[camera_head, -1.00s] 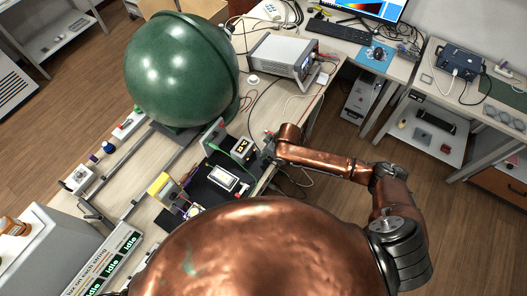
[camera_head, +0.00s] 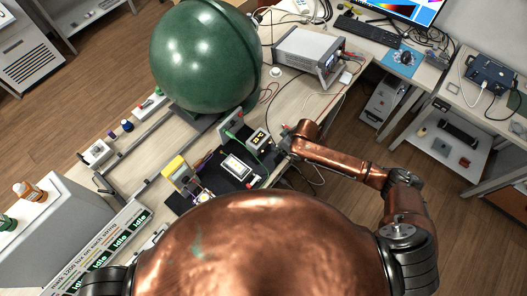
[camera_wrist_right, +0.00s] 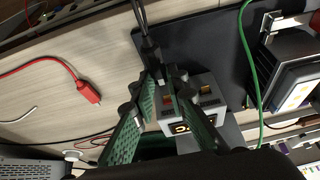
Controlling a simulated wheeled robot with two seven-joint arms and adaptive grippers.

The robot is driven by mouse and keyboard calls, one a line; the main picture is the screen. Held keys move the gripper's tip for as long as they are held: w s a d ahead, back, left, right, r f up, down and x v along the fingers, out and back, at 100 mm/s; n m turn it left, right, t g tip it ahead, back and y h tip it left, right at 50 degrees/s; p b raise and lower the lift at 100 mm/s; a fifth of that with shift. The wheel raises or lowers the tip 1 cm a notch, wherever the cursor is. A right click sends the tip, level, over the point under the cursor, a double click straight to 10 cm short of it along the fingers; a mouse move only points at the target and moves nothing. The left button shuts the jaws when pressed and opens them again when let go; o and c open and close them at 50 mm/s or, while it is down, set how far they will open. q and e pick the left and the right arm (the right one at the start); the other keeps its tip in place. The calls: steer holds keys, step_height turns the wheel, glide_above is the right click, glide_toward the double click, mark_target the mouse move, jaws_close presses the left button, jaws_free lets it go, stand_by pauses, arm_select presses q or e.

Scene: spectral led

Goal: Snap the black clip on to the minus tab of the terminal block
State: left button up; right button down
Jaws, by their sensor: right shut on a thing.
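My right gripper (camera_wrist_right: 160,77) is shut on the black clip (camera_wrist_right: 153,72), whose dark lead runs up out of the right wrist view. The fingers partly hide the clip. The terminal block (camera_wrist_right: 208,101) is a grey block with copper-coloured tabs and a dark label, just right of and beyond the fingertips. I cannot tell whether the clip touches a tab, nor which tab is minus. In the head view the right gripper (camera_head: 284,142) is beside the small block (camera_head: 258,138) on the bench. My left gripper is not in view.
A red clip (camera_wrist_right: 92,95) on a red lead lies on the bench. A black mat (camera_wrist_right: 190,40) lies under the block; a green wire (camera_wrist_right: 246,60) crosses it. A large green sphere (camera_head: 203,55) and a grey instrument (camera_head: 308,55) stand behind. A white-screened device (camera_head: 236,167) lies near the block.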

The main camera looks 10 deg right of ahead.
steer(key=shift+s+a, duration=0.1)
steer(key=shift+s+a+p, duration=1.2)
steer(key=shift+s+a, duration=0.15)
steer(key=shift+s, duration=0.05)
steer(key=shift+s+a+p, duration=0.45)
steer(key=shift+a, duration=0.35)
steer(key=c, duration=2.5)
jaws_free()
steer(key=shift+r, duration=0.1)
jaws_close()
steer(key=shift+w+a+r+p, duration=0.1)
steer(key=shift+r+p, duration=0.05)
steer(key=shift+p, duration=0.3)
